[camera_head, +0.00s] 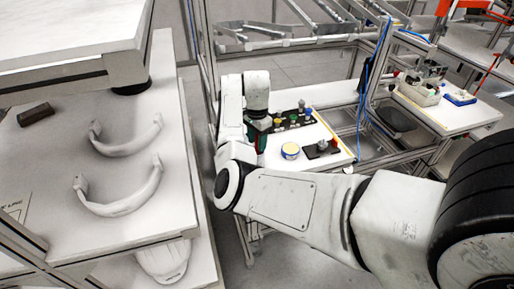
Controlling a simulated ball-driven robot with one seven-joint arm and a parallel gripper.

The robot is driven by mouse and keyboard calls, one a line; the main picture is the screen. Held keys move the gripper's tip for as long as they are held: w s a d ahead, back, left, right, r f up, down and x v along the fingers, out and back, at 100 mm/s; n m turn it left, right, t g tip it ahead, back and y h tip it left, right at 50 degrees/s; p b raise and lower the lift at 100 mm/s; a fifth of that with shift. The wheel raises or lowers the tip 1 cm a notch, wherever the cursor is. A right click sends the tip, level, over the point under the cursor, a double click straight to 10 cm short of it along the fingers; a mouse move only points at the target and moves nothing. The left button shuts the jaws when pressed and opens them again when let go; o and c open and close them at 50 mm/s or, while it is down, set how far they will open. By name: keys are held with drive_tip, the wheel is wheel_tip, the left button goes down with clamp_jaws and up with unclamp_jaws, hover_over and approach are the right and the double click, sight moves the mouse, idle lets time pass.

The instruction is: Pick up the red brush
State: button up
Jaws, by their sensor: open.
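I cannot make out a clearly red brush in the head view. A small dark brown block (36,113) lies on the white shelf at the left; I cannot tell whether it is the brush. My gripper (259,137) points down at the left edge of the white worktable, well to the right of the block. It is open, but my wrist and arm partly hide it, and its fingertips are hard to see. I see nothing held in it.
Metal frames stand behind.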

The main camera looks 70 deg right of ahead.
clamp_jaws()
idle(0.3)
idle(0.3)
wheel_tip(320, 180, up, 10)
drive_tip(key=shift+r+b, duration=0.1)
drive_tip(key=shift+b, duration=0.7)
